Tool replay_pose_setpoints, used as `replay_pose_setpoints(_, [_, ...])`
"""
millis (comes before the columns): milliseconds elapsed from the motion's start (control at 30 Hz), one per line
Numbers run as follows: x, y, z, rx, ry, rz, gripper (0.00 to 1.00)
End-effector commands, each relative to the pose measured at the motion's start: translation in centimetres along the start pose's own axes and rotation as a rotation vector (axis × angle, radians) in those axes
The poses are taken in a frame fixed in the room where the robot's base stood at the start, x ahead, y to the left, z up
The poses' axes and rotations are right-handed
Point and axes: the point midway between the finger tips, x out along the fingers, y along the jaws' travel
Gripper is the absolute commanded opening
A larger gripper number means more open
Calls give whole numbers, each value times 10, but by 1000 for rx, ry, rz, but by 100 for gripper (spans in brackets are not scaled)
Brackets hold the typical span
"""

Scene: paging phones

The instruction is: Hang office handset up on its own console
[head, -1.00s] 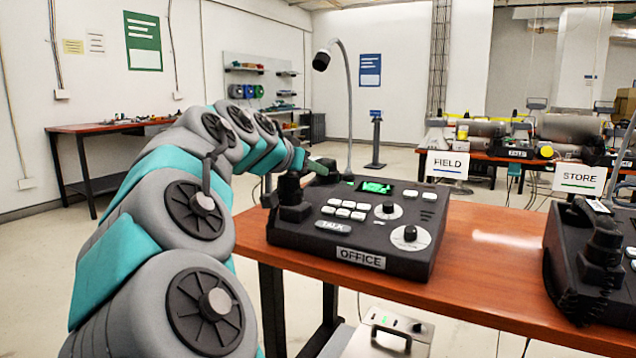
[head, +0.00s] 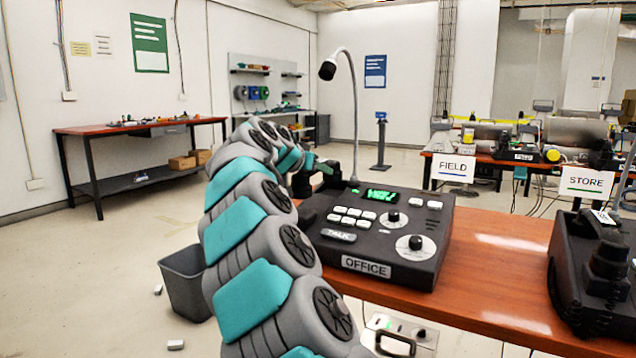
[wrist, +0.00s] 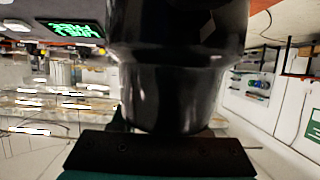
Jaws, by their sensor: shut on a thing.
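The office console (head: 378,225) is a dark box with a green-lit screen, pale keys, two knobs and an OFFICE label. It sits at the left end of the wooden table. My gripper (head: 316,166) is at the console's back left corner, shut on a black handset. In the wrist view the handset (wrist: 180,60) fills the middle, with a dark bar of my gripper across the bottom. In the head view a dark upright part of it seems to show beside the gripper. My arm hides the console's left side, including its cradle, so I cannot tell whether handset and cradle touch.
A gooseneck microphone (head: 348,110) rises behind the console's screen. Another dark console (head: 590,270) stands at the right, near the STORE sign (head: 587,182). The FIELD sign (head: 453,168) is farther back. The table (head: 490,265) is clear between the consoles. A grey bin (head: 185,285) stands on the floor.

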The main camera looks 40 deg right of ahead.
Motion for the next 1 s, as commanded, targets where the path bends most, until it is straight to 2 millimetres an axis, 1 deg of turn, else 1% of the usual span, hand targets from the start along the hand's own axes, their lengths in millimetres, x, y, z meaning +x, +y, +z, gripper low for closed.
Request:
replay_pose_setpoints(67, [2, -1, 0, 0, 1, -1, 0])
replay_pose_setpoints(433, [16, 0, 32, -2, -1, 1, 0])
replay_pose_setpoints(800, [17, -1, 36, 0, 0, -1, 0])
replay_pose_setpoints(833, [17, -1, 36, 0, -1, -1, 46])
replay_pose_setpoints(1000, [17, -1, 35, 0, -1, -1, 65])
